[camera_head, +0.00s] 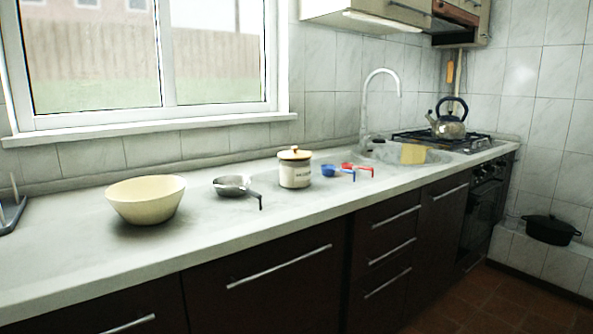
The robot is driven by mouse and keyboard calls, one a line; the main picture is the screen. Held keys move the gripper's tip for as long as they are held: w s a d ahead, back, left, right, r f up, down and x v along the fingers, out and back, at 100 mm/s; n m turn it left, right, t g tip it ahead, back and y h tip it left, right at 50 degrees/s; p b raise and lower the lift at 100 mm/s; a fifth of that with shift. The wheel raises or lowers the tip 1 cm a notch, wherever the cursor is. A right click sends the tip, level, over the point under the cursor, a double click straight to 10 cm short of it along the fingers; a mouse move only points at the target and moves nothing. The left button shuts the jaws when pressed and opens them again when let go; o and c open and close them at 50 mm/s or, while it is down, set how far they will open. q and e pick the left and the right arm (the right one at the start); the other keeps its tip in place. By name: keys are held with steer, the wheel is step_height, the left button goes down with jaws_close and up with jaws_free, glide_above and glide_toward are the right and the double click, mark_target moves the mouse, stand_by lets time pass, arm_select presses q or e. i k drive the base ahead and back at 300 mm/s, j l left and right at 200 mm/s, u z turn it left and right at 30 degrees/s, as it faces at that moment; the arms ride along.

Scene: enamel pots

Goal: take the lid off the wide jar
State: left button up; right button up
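The wide jar (295,175) is a cream enamel pot with dark lettering on its front. It stands upright on the white counter, near the middle of the view. Its lid (295,154) sits on top of it, tan with a dark rim and a small knob. Neither of my grippers shows in the head view.
A cream bowl (146,199) and a grey metal pan (232,185) with a dark handle stand left of the jar. Blue (330,171) and red (356,167) scoops lie close to its right. Beyond are the sink tap (365,110), a yellow sponge (413,154) and a kettle (449,125). The counter front (60,279) is clear.

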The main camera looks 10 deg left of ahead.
mark_target(294, 154)
steer(key=i+l+u, duration=0.25)
steer(key=i+l, duration=0.65)
steer(key=l, duration=0.15)
